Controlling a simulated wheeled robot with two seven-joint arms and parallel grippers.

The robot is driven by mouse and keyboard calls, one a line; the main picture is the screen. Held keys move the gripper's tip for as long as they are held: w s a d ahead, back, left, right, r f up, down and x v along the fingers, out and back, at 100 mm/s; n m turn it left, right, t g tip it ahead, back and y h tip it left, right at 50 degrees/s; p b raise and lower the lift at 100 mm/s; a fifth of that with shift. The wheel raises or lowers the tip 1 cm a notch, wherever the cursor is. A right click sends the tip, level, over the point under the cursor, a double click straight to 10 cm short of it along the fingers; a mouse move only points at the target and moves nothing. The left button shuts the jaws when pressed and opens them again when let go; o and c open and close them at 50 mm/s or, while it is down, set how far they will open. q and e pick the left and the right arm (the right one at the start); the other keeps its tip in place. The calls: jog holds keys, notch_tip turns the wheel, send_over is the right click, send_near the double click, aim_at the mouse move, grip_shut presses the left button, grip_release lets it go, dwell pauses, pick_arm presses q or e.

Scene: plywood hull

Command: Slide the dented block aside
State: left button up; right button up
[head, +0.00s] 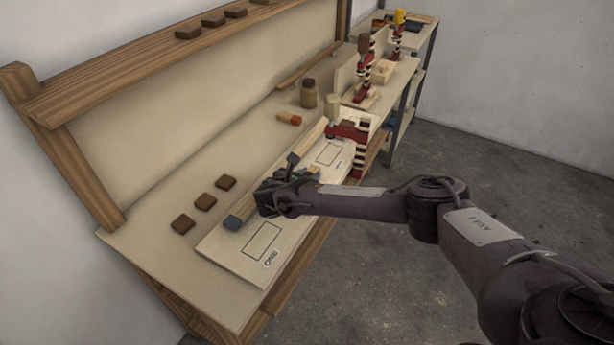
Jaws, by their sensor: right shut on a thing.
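My right gripper (285,179) reaches in from the right, low over the pale board on the workbench. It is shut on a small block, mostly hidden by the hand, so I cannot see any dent. A yellowish piece (313,171) shows just right of the hand, and a dark block-like shape (293,158) shows above it. A blue-grey block (232,222) lies at the near end of a long wooden strip (311,136). I cannot tell which block is the dented one. My left gripper is not in view.
The pale board (225,249) has outlined rectangles. Several dark brown blocks (204,202) lie left of it. An orange-ended piece (289,118), a jar (309,94) and a pale cylinder (332,105) stand farther back.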

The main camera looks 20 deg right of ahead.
jog(key=o, duration=1)
jog(key=shift+a, duration=0.1)
jog(key=b+v, duration=0.1)
jog(key=v, duration=0.6)
jog(key=shift+s+a+r, duration=0.1)
jog(key=shift+s+a, duration=0.1)
jog(key=shift+s, duration=0.05)
